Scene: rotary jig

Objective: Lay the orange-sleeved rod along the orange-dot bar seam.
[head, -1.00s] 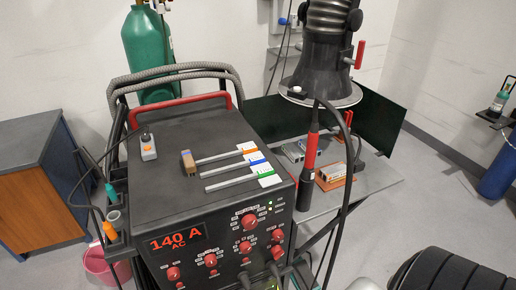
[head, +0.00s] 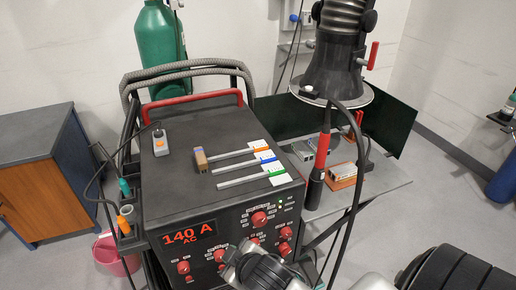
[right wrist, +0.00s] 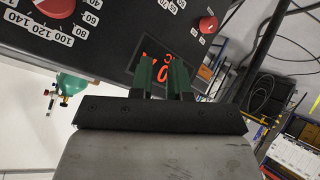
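The orange-sleeved rod (head: 232,154) lies on top of the black welding machine, the farthest of three parallel rods. Its orange sleeve (head: 258,144) is at the right end, by a white tag. Its left end is by a small brown block (head: 201,160). On the side table, an orange block with a pale bar (head: 341,176) and grey bars (head: 301,151) show; no dot or seam is clear. My right gripper (right wrist: 162,66) is open and empty before the machine's red display, its green fingers apart. In the head view its fingers are hard to make out. My left gripper is not in view.
The blue-sleeved (head: 240,167) and green-sleeved (head: 245,180) rods lie close beside it. A corded grey remote (head: 160,143) lies at left. A black hood (head: 333,70) and hanging cable (head: 361,150) stand near the side table (head: 385,183). The machine's front-left top is clear.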

